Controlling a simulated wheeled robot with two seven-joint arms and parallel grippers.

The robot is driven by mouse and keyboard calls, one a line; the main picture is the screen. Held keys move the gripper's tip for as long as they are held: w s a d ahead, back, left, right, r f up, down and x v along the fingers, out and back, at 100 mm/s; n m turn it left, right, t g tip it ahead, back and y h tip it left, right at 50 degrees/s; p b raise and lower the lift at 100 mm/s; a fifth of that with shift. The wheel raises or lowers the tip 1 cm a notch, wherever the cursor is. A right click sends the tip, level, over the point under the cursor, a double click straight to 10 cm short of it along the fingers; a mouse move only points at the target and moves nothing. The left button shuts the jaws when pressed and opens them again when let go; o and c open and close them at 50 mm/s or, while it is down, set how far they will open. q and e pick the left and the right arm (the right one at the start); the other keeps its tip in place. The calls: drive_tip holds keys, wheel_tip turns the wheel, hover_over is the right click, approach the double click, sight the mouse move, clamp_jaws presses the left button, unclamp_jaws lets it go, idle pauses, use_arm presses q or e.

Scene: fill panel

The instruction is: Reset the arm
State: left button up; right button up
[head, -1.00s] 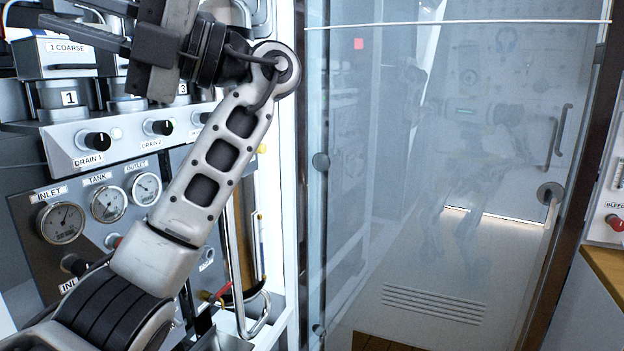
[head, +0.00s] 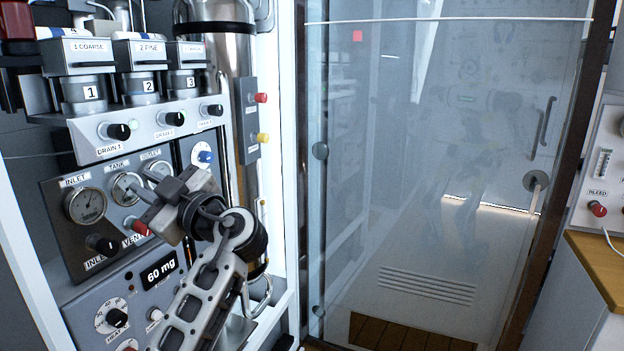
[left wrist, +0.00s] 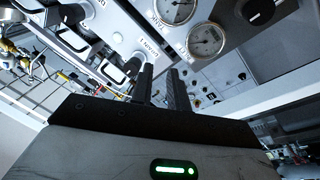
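My left arm (head: 205,300) comes up from the bottom in the head view, bent in front of the filter panel. My left gripper (head: 138,206) points left, in front of the gauges and the vent knob. Its two dark fingers look apart with nothing between them. The gripper also shows in the left wrist view (left wrist: 161,76), with a narrow gap between the fingers. I cannot tell how far the fingertips are from the panel. My right gripper is out of view.
The panel holds an inlet gauge (head: 86,205), drain knobs (head: 119,131), a 60 mg display (head: 158,270) and numbered filter housings (head: 148,84). A glass door (head: 440,180) stands to the right. A wooden counter (head: 598,262) is at the far right.

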use_arm(q)
drive_tip(key=s+d+f+m+t+h+p, duration=0.15)
drive_tip(key=f+m+h, duration=0.5)
drive_tip(key=f, duration=0.65)
drive_tip(key=s+d+f+m+t+h, duration=0.1)
drive_tip(key=s+d+f+m+h, duration=0.35)
drive_tip(key=f, duration=0.85)
drive_tip(key=s+d+f+m+h, duration=0.2)
drive_tip(key=s+f+m+h, duration=0.1)
drive_tip(key=s, duration=0.4)
drive_tip(key=s+d+f+m+h+p, duration=0.1)
drive_tip(key=s+d+f+m+h, duration=0.1)
drive_tip(key=s, duration=0.5)
drive_tip(key=s+d+f+m+g+h+p, duration=0.1)
drive_tip(key=s+d+f+m+h, duration=0.1)
drive_tip(key=s, duration=0.5)
drive_tip(key=f+m+h, duration=0.1)
drive_tip(key=m+h, duration=0.1)
drive_tip(key=h, duration=0.1)
drive_tip(key=shift+f+m, duration=0.3)
drive_tip(key=shift+f, duration=0.1)
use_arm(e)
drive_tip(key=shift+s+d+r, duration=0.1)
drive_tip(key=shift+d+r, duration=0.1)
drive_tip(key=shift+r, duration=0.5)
